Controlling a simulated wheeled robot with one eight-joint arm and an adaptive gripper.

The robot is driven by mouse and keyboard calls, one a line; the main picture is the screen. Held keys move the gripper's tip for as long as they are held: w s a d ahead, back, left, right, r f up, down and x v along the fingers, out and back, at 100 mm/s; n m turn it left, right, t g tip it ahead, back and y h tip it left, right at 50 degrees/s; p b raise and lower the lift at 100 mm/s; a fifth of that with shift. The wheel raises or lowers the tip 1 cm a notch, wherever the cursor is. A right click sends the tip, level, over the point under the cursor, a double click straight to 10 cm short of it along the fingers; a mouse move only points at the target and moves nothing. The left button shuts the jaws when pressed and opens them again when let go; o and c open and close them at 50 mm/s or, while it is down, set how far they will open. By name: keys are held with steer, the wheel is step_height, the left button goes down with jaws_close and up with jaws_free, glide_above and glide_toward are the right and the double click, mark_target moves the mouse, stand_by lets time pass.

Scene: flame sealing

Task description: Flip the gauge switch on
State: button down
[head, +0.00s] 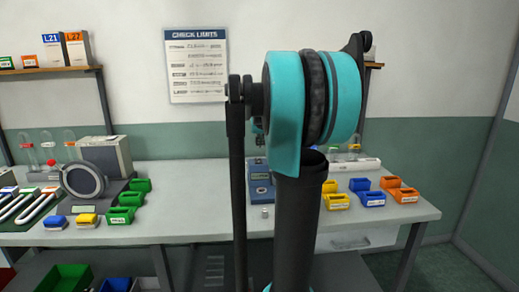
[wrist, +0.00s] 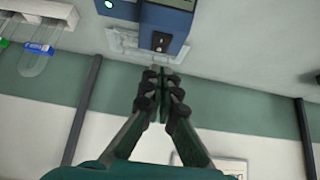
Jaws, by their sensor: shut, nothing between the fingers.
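The gauge (wrist: 172,20) is a blue box at the top of the wrist view, on the pale bench. A small black switch (wrist: 160,42) with a light mark sits on its near face; which way it is set is too small to tell. My gripper (wrist: 160,73) is shut and empty, its fingertips just below the switch in the picture and seemingly apart from it. In the head view the blue gauge (head: 261,186) stands on the bench, partly covered by my arm. My gripper is mostly hidden behind my arm there.
A small silvery cylinder (head: 265,212) stands in front of the gauge. Yellow, blue and orange bins (head: 368,198) stand to the right; green bins (head: 121,215) and a grey round-faced device (head: 84,180) to the left. The bench (head: 200,200) left of the gauge is clear.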

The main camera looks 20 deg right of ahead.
steer(key=shift+s+f+v, duration=0.15)
steer(key=shift+s+v, duration=0.05)
steer(key=shift+v, duration=0.75)
steer(key=shift+s+f+v, duration=0.15)
steer(key=shift+v, duration=0.8)
steer(key=shift+a, duration=0.1)
